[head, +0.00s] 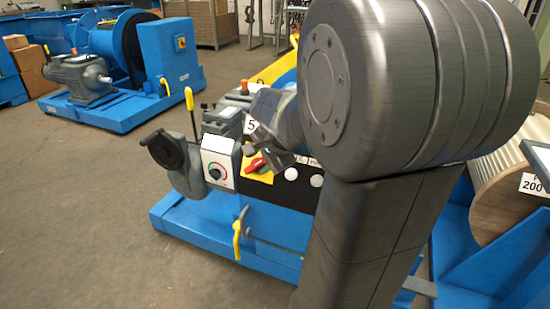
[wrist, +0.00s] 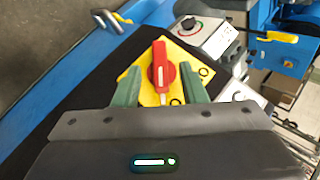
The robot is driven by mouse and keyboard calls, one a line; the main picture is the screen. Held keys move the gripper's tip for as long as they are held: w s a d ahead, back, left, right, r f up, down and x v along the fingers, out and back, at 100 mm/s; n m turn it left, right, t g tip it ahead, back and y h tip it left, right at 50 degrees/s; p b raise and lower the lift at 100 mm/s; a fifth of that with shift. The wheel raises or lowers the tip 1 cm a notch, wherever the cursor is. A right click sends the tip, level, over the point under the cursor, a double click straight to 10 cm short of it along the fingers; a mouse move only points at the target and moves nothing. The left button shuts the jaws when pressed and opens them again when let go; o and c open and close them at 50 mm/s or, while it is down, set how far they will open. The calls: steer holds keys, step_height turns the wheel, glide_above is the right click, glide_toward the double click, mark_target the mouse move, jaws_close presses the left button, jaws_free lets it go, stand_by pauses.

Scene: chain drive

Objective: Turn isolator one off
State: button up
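The red isolator handle (wrist: 160,65) sits on a yellow plate (wrist: 188,64) fixed to a black panel. In the wrist view it points up and down the picture, with a white mark on its lower part. Small dark markings show on the plate at its right and below. My gripper (wrist: 160,72) is open, its two green fingers on either side of the handle with a visible gap each side. In the head view the red handle (head: 256,165) and yellow plate (head: 247,175) are partly hidden by my gripper. Whether the fingers reach the handle's depth I cannot tell.
A white dial box (head: 218,162) stands left of the plate. A yellow-tipped lever (head: 190,100) rises behind it, and a yellow-handled valve (head: 237,240) is in front. A wooden drum (head: 505,190) is at the right.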

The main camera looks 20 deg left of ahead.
mark_target(254, 166)
steer(key=shift+b+x, duration=0.6)
steer(key=shift+x, duration=1.8)
jaws_close()
